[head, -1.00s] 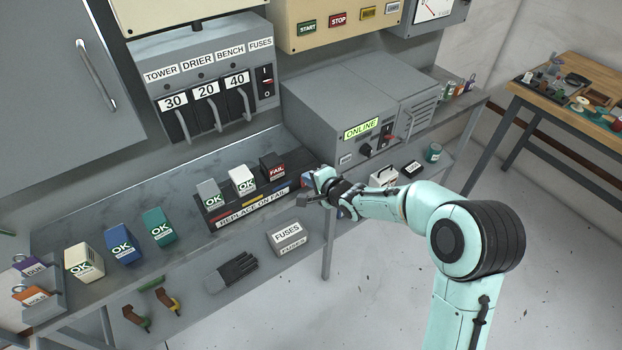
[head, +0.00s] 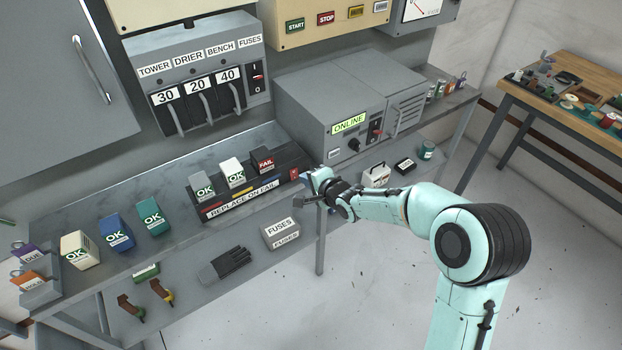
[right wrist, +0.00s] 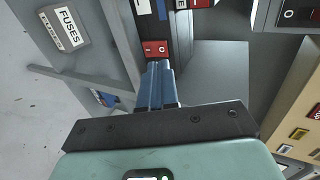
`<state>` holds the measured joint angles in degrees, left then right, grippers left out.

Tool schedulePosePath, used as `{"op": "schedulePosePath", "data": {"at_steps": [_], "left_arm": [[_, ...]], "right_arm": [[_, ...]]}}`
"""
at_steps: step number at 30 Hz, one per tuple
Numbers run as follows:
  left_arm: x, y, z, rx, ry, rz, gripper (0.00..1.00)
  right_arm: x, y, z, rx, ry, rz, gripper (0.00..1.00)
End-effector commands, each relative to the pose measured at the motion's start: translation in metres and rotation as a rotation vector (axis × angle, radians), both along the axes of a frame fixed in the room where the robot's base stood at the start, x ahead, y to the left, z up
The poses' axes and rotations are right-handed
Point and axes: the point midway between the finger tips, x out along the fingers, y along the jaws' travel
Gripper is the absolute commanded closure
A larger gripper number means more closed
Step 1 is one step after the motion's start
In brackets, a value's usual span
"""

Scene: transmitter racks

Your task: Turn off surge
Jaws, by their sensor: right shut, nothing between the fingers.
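The surge unit is a long black strip (head: 212,217) labelled REPLACE ON FAIL on the bench. A grey OK block (head: 202,187), a white OK block (head: 232,174) and a dark block with a red FAIL label (head: 263,161) stand on it. A red rocker switch (head: 294,174) sits at its right end. In the right wrist view the rocker (right wrist: 155,49) shows its marks; I cannot tell which side is pressed. My right gripper (head: 312,178), with blue fingers, is shut and empty, just right of the strip's end. My left gripper is not in view.
A grey ONLINE cabinet (head: 300,95) stands behind and right of my gripper. A breaker box (head: 196,76) hangs behind the strip. Blocks, including a blue one (head: 116,233), stand left.

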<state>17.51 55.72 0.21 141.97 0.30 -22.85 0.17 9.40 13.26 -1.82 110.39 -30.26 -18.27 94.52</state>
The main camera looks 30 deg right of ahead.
Motion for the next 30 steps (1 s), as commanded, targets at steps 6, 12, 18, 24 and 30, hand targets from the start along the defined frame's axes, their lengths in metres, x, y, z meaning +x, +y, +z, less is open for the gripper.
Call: {"op": "schedulePosePath", "data": {"at_steps": [6,12,18,24,30], "left_arm": [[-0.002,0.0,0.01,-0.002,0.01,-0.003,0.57],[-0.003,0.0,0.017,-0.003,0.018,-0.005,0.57],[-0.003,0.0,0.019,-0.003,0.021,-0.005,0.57],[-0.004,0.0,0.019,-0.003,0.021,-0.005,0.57],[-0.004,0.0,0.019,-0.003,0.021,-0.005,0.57]], "right_arm": [[-0.044,-0.006,0.039,-0.002,-0.002,-0.004,1.0],[-0.068,-0.007,0.057,-0.002,-0.002,-0.002,1.0],[-0.076,-0.008,0.062,-0.001,-0.001,-0.002,1.0],[-0.077,-0.008,0.062,-0.001,-0.001,-0.002,1.0],[-0.076,-0.008,0.061,-0.001,-0.001,-0.002,1.0]]}}
